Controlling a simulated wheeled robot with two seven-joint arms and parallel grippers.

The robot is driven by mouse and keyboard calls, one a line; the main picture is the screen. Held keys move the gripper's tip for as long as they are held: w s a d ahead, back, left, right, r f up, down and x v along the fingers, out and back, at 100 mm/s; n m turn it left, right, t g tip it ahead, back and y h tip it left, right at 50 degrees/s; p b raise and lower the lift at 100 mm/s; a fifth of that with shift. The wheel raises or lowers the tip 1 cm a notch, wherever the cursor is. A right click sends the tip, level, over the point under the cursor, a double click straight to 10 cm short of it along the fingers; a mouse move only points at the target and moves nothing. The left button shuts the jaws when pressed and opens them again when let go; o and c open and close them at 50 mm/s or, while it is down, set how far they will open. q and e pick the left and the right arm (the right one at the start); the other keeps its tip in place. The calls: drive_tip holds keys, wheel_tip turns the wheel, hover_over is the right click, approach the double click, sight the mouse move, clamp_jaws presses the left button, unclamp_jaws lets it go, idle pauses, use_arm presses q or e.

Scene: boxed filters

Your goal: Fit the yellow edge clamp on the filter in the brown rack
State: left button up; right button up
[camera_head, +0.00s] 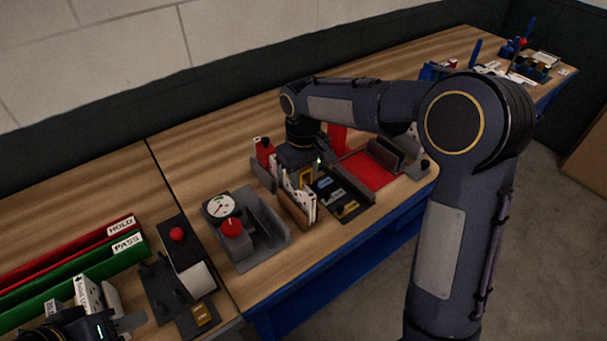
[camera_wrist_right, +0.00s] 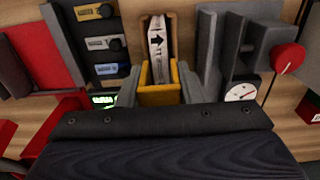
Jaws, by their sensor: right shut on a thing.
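The yellow edge clamp (camera_wrist_right: 160,88) is a U-shaped piece held between the fingers of my right gripper (camera_wrist_right: 158,90). It also shows in the head view (camera_head: 307,176), under the right gripper (camera_head: 304,168). The white filter (camera_wrist_right: 157,42) with a black arrow stands in the brown rack (camera_wrist_right: 145,22). In the wrist view the clamp's open side faces the filter and its mouth overlaps the filter's near end; I cannot tell whether they touch. In the head view the brown rack (camera_head: 294,209) is partly hidden by the gripper. My left gripper (camera_head: 122,312) is at the lower left, its jaws unclear.
A black tray (camera_head: 362,208) with several clamps lies beside the rack. A grey fixture with a dial gauge (camera_head: 220,205) and red knob (camera_head: 232,227) stands on the other side. Red HOLD (camera_head: 70,252) and green PASS (camera_head: 75,271) channels are at the left. A red mat (camera_head: 367,172) lies beyond the tray.

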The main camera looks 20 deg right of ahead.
sight(303, 187)
drive_tip(key=shift+f+b, duration=1.95)
drive_tip(key=shift+f, duration=1)
drive_tip(key=o, duration=1.1)
drive_tip(key=shift+r, duration=0.1)
wheel_tip(303, 187, up, 8)
drive_tip(key=shift+f, duration=0.15)
wheel_tip(303, 187, up, 7)
drive_tip(key=p, duration=0.6)
